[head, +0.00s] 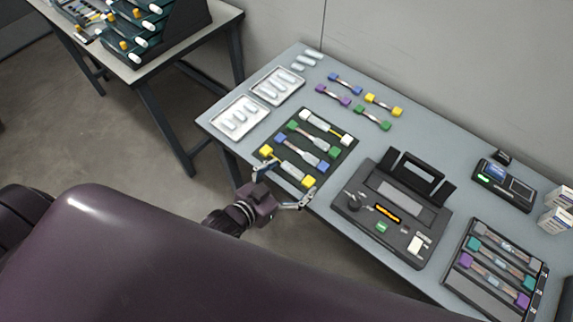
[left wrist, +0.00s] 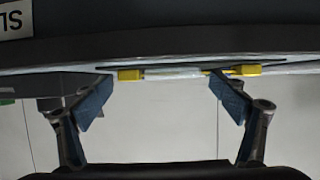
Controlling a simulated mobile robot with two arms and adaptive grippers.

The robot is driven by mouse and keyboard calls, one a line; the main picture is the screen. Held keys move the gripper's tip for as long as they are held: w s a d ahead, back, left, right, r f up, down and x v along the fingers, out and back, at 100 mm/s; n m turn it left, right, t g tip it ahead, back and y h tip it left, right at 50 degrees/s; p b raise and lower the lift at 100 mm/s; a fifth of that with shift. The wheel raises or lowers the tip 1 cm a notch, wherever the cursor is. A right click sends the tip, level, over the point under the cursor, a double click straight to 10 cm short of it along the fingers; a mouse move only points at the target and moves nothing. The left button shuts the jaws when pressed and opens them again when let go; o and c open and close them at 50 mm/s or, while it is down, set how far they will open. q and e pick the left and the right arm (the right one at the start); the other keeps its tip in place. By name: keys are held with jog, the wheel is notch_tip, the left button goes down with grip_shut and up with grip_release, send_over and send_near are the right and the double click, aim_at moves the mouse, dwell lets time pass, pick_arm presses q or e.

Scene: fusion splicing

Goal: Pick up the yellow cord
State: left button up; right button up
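The yellow cord (head: 290,168), with yellow blocks on both ends, lies in the front slot of the dark tray (head: 337,161) at the table's front edge. My left gripper (head: 286,184) is open and empty just in front of the cord, its fingers spread along the cord's length. In the left wrist view the cord (left wrist: 172,73) shows edge-on beyond the open fingers (left wrist: 162,90), with no clear grip on it. Another cord with yellow ends (head: 383,104) lies loose farther back on the table. My right gripper is not in view.
Other cords lie behind the yellow one in the tray. A black splicing machine (head: 395,205) stands to the right, with a second cord tray (head: 492,262) beyond it. White trays (head: 238,118) lie to the left.

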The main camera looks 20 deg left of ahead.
pick_arm(q)
jog(key=c, duration=0.9)
jog(key=shift+o, duration=0.2)
dwell(0.9)
